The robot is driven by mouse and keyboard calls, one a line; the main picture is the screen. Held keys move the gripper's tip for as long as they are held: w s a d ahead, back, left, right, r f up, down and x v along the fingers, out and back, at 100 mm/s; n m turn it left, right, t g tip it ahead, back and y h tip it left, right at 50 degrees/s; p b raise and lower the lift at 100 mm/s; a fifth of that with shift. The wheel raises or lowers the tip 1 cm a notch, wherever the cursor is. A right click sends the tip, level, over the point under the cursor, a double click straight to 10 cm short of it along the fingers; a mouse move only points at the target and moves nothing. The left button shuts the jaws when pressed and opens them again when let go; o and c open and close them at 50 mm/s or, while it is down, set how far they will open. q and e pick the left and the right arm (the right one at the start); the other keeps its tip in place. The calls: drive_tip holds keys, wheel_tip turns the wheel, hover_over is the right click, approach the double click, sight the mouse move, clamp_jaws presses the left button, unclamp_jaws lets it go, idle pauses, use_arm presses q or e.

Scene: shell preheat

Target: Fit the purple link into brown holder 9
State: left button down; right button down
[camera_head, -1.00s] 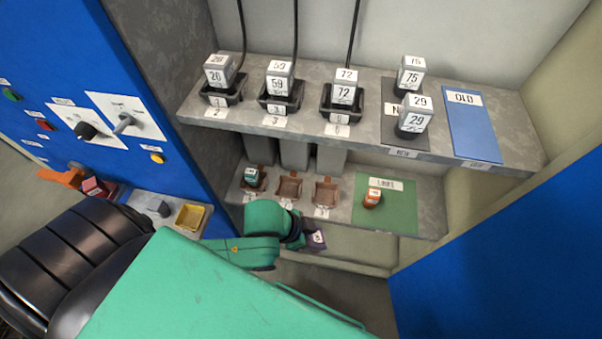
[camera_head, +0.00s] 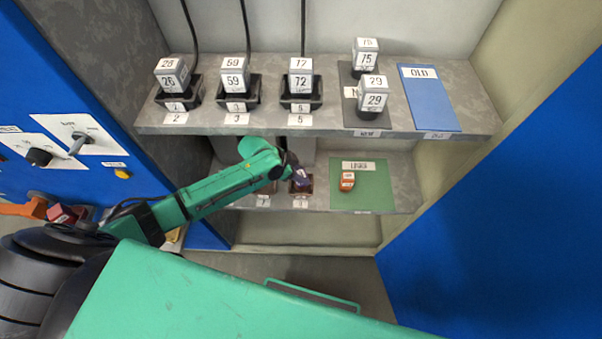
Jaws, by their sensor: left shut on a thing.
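My left gripper (camera_head: 291,168) reaches in from the left over the lower shelf. It is shut on the purple link (camera_head: 300,175), which is small and partly covered by the fingers. The link is at the rightmost brown holder (camera_head: 307,186), overlapping it in the picture. I cannot tell whether it is above the holder or partly inside. The holder's number label (camera_head: 300,203) is too small to read surely. My left arm and gripper hide most of the other brown holders. My right gripper is not in view.
An orange link (camera_head: 347,181) stands on the green mat (camera_head: 375,198) to the right. The upper shelf (camera_head: 340,123) overhangs behind and carries numbered grey blocks, some in black holders (camera_head: 300,103). A blue panel (camera_head: 500,210) closes off the right side.

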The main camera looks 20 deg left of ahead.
use_arm(q)
drive_tip(key=shift+f, duration=0.3)
drive_tip(key=shift+c, duration=2)
unclamp_jaws()
drive_tip(key=shift+r, duration=0.1)
drive_tip(key=shift+r, duration=0.2)
drive_tip(key=v, duration=0.4)
drive_tip(key=shift+s+a+r+p, duration=0.1)
drive_tip(key=shift+a+r+p, duration=0.15)
drive_tip(key=shift+r+p, duration=0.1)
drive_tip(key=s+a, duration=0.7)
drive_tip(key=a, duration=0.2)
drive_tip(key=shift+a, duration=0.3)
drive_tip(key=shift+s, duration=0.15)
